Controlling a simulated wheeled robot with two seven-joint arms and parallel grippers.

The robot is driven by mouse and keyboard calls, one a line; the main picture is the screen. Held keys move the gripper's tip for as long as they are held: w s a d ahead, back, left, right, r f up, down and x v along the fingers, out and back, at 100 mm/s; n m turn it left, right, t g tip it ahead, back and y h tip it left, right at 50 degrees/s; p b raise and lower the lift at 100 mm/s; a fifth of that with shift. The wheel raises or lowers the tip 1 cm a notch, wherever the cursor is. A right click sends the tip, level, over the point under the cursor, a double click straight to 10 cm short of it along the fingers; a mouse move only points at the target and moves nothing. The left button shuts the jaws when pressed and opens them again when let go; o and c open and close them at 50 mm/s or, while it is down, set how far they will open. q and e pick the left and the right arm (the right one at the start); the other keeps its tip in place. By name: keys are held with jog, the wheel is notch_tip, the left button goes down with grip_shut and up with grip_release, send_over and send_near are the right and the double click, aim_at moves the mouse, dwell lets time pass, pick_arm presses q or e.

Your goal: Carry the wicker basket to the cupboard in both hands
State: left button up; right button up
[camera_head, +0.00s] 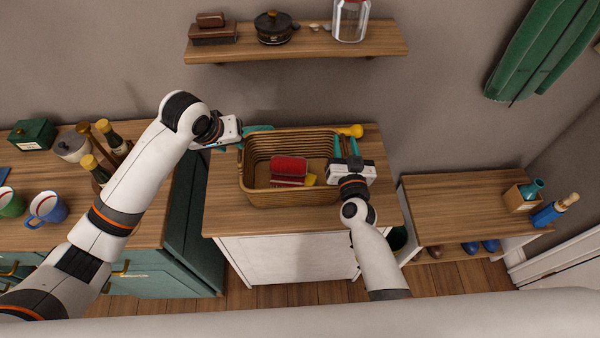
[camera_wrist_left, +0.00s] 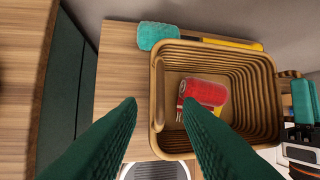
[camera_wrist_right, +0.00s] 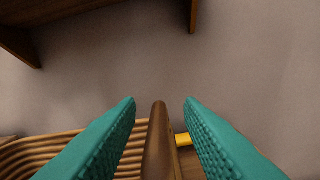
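The wicker basket (camera_head: 264,196) stands on a wooden-topped white cabinet in the head view, with a red item (camera_head: 289,165) and a small yellow item (camera_head: 310,180) inside. My left gripper (camera_head: 240,146) is at its left end. In the left wrist view its fingers are open, with the basket's left handle (camera_wrist_left: 158,92) showing between the fingertips. My right gripper (camera_head: 346,142) is at the right end. In the right wrist view its fingers are open on either side of the right handle (camera_wrist_right: 158,140). Whether any finger touches a handle I cannot tell.
A teal sponge-like block (camera_wrist_left: 158,34) and a yellow tool (camera_head: 351,131) lie behind the basket. A shelf (camera_head: 300,45) with a glass jar (camera_head: 351,20) hangs above. A counter with mugs (camera_head: 47,207) is left; a low wooden bench (camera_head: 455,205) is right.

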jog(key=shift+s, duration=0.3)
pick_arm(q)
jog(key=v, duration=0.4)
jog(key=shift+s+a+r, duration=0.1)
jog(key=shift+r, duration=0.25)
pick_arm(e)
jog(key=s, duration=1.1)
jog(key=shift+s, duration=0.2)
